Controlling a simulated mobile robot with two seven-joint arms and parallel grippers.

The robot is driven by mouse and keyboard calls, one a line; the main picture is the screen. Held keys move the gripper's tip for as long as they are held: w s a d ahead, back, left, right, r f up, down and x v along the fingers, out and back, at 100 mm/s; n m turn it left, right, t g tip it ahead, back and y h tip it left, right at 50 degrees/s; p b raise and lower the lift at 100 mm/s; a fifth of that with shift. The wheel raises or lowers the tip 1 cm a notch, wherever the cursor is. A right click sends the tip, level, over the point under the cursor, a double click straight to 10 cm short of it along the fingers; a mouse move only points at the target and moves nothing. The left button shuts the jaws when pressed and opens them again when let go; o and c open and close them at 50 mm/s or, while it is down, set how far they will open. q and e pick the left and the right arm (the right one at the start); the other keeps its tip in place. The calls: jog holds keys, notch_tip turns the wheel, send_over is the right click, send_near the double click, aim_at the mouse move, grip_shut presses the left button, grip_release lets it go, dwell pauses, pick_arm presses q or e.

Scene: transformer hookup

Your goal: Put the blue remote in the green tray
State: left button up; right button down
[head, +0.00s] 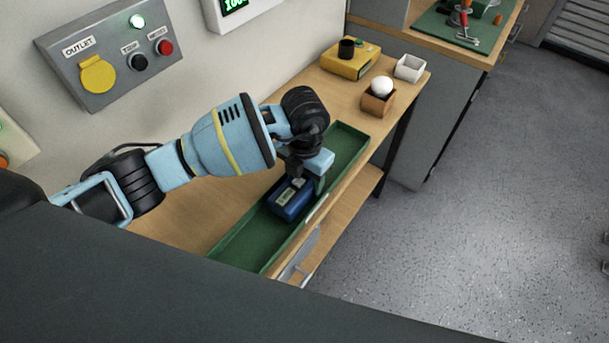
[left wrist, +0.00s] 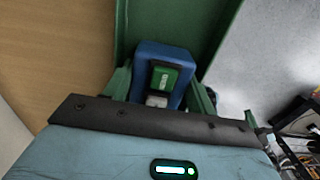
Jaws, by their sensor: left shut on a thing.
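The blue remote (head: 292,200) is inside the long green tray (head: 238,243), in its middle part. Its top carries a green display and a light button. In the left wrist view the blue remote (left wrist: 148,52) sits between the fingers, with the green tray (left wrist: 215,12) around it. My left gripper (head: 300,178) reaches down over the tray and is shut on the remote. The left gripper (left wrist: 158,92) hides the near end of the remote. I cannot tell whether the remote touches the tray floor. My right gripper is not in view.
The tray lies along the front edge of the wooden bench (head: 190,212). Beyond it stand a wooden box with a white ball (head: 381,86), a white box (head: 410,67) and a yellow device (head: 349,60). A grey outlet panel (head: 110,52) is on the wall.

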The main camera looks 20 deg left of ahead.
aim_at(305, 177)
pick_arm(q)
jog(key=shift+f, duration=0.15)
jog(key=o, duration=0.8)
notch_tip(305, 177, up, 12)
jog(key=shift+r+p, duration=0.2)
jog(key=shift+p, duration=0.1)
jog(key=shift+f, duration=0.1)
dwell(0.4)
